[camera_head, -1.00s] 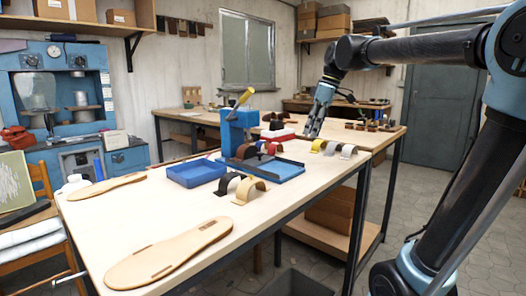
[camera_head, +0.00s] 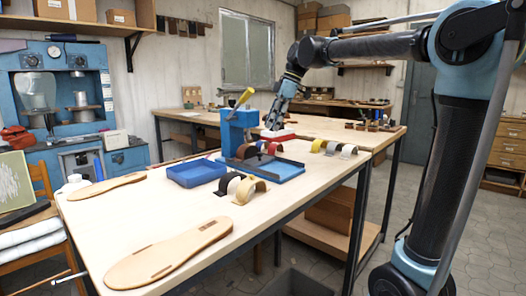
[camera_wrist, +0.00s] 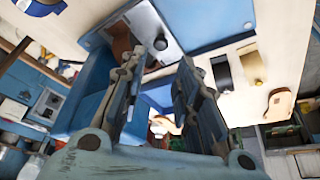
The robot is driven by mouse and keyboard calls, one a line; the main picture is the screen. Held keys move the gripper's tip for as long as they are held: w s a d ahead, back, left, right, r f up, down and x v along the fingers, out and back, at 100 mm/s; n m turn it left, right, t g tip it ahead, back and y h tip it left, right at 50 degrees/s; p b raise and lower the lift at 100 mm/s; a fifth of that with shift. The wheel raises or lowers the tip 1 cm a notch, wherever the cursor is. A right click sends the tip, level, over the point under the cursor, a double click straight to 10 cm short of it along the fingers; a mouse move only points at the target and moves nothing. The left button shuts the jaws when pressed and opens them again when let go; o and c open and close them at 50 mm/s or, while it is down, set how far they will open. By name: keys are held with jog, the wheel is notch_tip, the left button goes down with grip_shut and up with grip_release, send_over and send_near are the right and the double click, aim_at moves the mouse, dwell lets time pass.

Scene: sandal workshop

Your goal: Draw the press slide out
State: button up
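The blue press (camera_head: 238,133) with its yellow-handled lever (camera_head: 245,97) stands at the far side of the pale workbench. A flat blue tray-like part with a dark rim (camera_head: 285,176) lies at its foot; I cannot tell whether this is the slide. My gripper (camera_head: 273,123) points down just right of the press, above a red and white item (camera_head: 277,136). In the wrist view my gripper (camera_wrist: 155,85) is open, its fingers apart with nothing gripped. A metal plate with a dark knob (camera_wrist: 160,43) shows beyond the fingertips. Contact with the press is hard to tell.
An open blue tray (camera_head: 196,180) sits left of the press. Dark and tan curved straps (camera_head: 249,190) stand in front, and several coloured ones (camera_head: 333,148) stand to the right. Sandal soles (camera_head: 168,258) lie on the near bench (camera_head: 130,215), which has clear room between them.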

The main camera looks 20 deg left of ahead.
aim_at(260, 153)
jog(key=x, duration=1.1)
jog(key=shift+f, duration=0.1)
grip_shut()
